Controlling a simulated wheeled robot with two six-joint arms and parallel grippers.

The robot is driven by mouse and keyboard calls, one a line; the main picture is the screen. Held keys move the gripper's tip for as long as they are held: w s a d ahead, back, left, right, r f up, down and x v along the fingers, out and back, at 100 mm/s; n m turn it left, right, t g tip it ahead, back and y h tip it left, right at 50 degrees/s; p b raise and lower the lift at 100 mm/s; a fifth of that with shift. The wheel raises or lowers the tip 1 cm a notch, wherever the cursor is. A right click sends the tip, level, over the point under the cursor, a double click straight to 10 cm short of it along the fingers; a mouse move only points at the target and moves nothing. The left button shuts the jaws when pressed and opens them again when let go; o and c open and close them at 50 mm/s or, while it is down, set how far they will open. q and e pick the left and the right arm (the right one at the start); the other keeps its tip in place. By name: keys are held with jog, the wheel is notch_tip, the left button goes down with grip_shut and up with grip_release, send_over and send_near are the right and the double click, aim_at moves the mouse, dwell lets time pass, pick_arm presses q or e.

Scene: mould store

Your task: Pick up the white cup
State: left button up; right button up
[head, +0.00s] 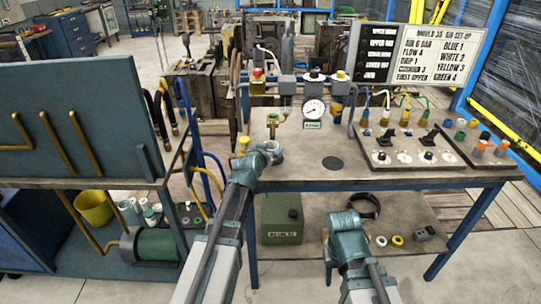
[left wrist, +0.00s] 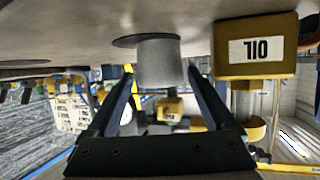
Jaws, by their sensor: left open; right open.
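In the left wrist view, which is upside down, a pale grey-white cylinder (left wrist: 160,62), seemingly the cup, stands on the table top. A dark round patch lies at its foot. It shows between the two fingers of my left gripper (left wrist: 160,78), which is open; contact cannot be told. In the head view my left gripper (head: 268,151) is over the left front part of the workbench (head: 300,175), and the cup is not clearly distinguishable from it. My right gripper (head: 346,220) is open and apparently empty, in front of the bench near the lower shelf.
A yellow box labelled OIL (left wrist: 255,48) is close beside the cylinder. A dark disc (head: 332,163) lies on clear bench top. A valve panel (head: 415,148) stands to the right, a pressure gauge (head: 314,108) behind.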

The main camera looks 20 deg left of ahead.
pick_arm(q)
jog(key=x, duration=0.3)
jog(key=shift+f+b, duration=0.1)
jog(key=shift+b, duration=0.25)
jog(key=shift+s, duration=0.1)
jog(key=shift+c, duration=0.2)
jog(key=c, duration=1.2)
